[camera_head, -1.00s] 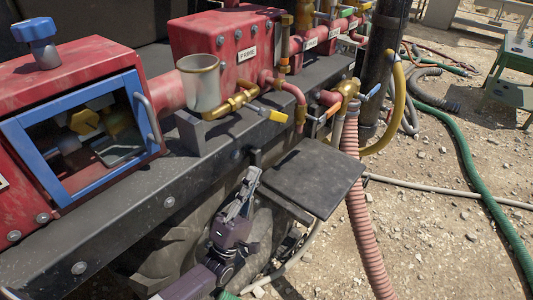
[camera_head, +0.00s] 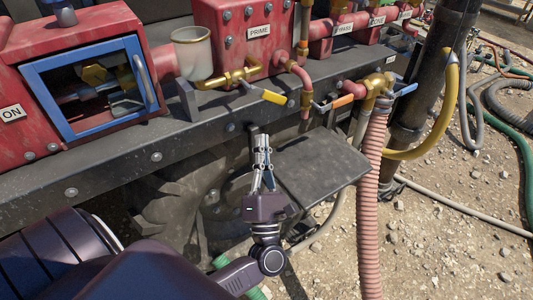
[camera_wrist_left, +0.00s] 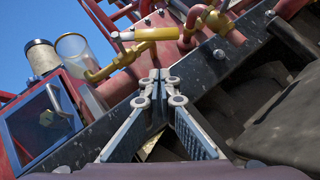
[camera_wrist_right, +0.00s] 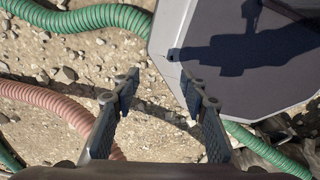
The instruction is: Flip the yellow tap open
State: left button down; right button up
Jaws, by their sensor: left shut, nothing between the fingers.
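The yellow tap handle (camera_head: 274,97) sticks out sideways from a brass fitting (camera_head: 230,76) under the red PRIME box. In the left wrist view the yellow handle (camera_wrist_left: 157,34) lies across the top, ahead of the fingertips. My left gripper (camera_head: 259,137) points up in front of the dark beam, below the handle and apart from it. Its fingertips (camera_wrist_left: 160,75) are together with nothing between them. My right gripper (camera_wrist_right: 159,80) shows only in the right wrist view, with its fingers apart and empty.
An orange-handled tap (camera_head: 338,102) and a blue-handled one (camera_head: 405,89) are to the right. A clear cup (camera_head: 194,50) stands left of the tap. A dark flat plate (camera_head: 320,167) juts out right of my left gripper. A pink ribbed hose (camera_head: 371,200) hangs beyond it.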

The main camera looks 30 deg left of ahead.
aim_at(279, 99)
notch_tip(279, 99, up, 4)
jog(key=d+p, duration=0.3)
pick_arm(q)
jog(key=w+r+n+g+y+b, duration=0.1)
jog(key=w+r+n+y+b, duration=0.1)
jog(key=w+r+n+b, duration=0.1)
jog(key=w+r+n+g+y+b, duration=0.1)
jog(key=w+r+n+y+b, duration=0.1)
jog(key=b, duration=0.4)
jog(key=shift+w+d+r+n+g+y, duration=0.1)
jog(key=shift+w+r+n+g+y, duration=0.25)
jog(key=shift+w+r+y, duration=0.3)
jog(key=shift+w+d+r+b, duration=0.1)
jog(key=shift+w+r+b, duration=0.3)
jog(key=shift+r+b, duration=0.15)
jog(key=shift+w+d+r+h+b, duration=0.2)
jog(key=shift+w+r+h+b, duration=0.25)
jog(key=shift+r, duration=0.4)
pick_arm(e)
notch_tip(279, 99, down, 11)
jog(key=a, duration=0.1)
jog(key=shift+w+f, duration=0.15)
jog(key=shift+w, duration=0.3)
pick_arm(q)
jog(key=shift+w+r, duration=0.1)
pick_arm(e)
jog(key=shift+a, duration=0.1)
